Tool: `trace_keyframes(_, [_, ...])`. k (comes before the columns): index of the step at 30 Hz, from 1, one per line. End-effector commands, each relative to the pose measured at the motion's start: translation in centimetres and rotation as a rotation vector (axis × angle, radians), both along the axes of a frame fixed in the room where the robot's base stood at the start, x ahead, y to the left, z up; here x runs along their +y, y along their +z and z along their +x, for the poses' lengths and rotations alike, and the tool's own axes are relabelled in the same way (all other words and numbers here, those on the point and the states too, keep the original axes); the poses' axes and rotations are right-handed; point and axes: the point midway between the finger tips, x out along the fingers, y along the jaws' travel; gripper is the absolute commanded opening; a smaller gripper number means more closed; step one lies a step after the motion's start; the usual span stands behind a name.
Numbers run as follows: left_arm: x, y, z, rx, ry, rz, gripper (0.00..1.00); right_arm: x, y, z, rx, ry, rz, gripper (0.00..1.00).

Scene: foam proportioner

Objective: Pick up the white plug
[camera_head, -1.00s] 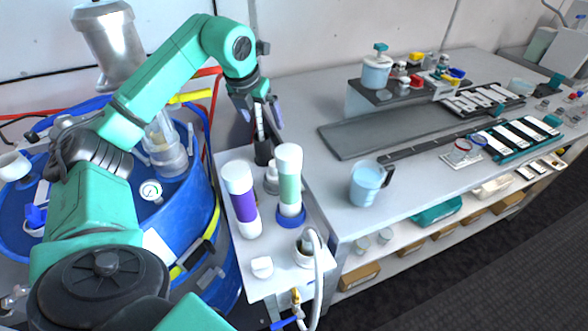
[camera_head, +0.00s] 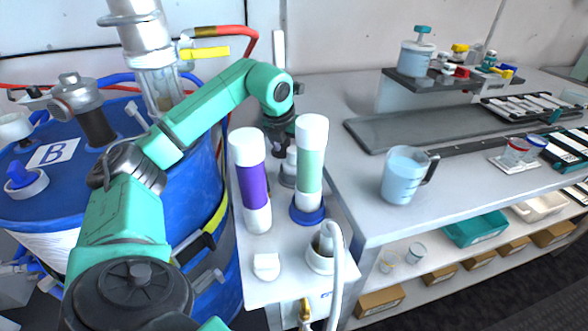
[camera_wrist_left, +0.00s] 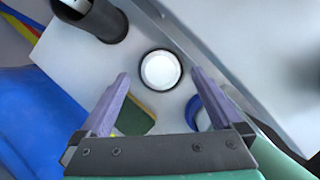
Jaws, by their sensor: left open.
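In the left wrist view a round white piece, likely the white plug (camera_wrist_left: 160,70), sits in a dark ring on the pale shelf. It lies between and just beyond my open fingertips, with clear room on both sides. My left gripper (camera_wrist_left: 159,75) is empty. In the head view the gripper (camera_head: 280,140) points down behind the two tubes, its fingers largely hidden. A grey-white fitting (camera_head: 288,168) stands just below it, partly covered by the green-banded tube. A small white cap (camera_head: 266,266) lies at the shelf's front. I cannot tell for certain which piece is the plug.
A purple-banded tube (camera_head: 251,180) and a green-banded tube (camera_head: 311,165) stand in front of the gripper. A white hose (camera_head: 339,265) rises at the shelf's front. The blue drum (camera_head: 62,180) is to the left, and a jug (camera_head: 403,174) is on the bench.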

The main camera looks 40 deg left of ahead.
Motion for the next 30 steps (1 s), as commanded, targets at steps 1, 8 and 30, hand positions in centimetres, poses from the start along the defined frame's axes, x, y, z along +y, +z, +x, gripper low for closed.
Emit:
trace_keyframes(1, [0.0,-0.8,0.3,0.005,0.000,0.000,1.00,0.0,0.4,0.0,0.000,0.000,0.000,0.99])
trace_keyframes(8, [0.3,-3.4,1.3,0.000,0.000,0.000,1.00,0.0,0.6,-0.1,0.001,0.000,0.001,0.99])
trace_keyframes(30, [0.3,-2.3,1.4,-0.003,0.001,0.000,0.14,0.1,0.5,-0.2,0.003,-0.001,0.001,0.99])
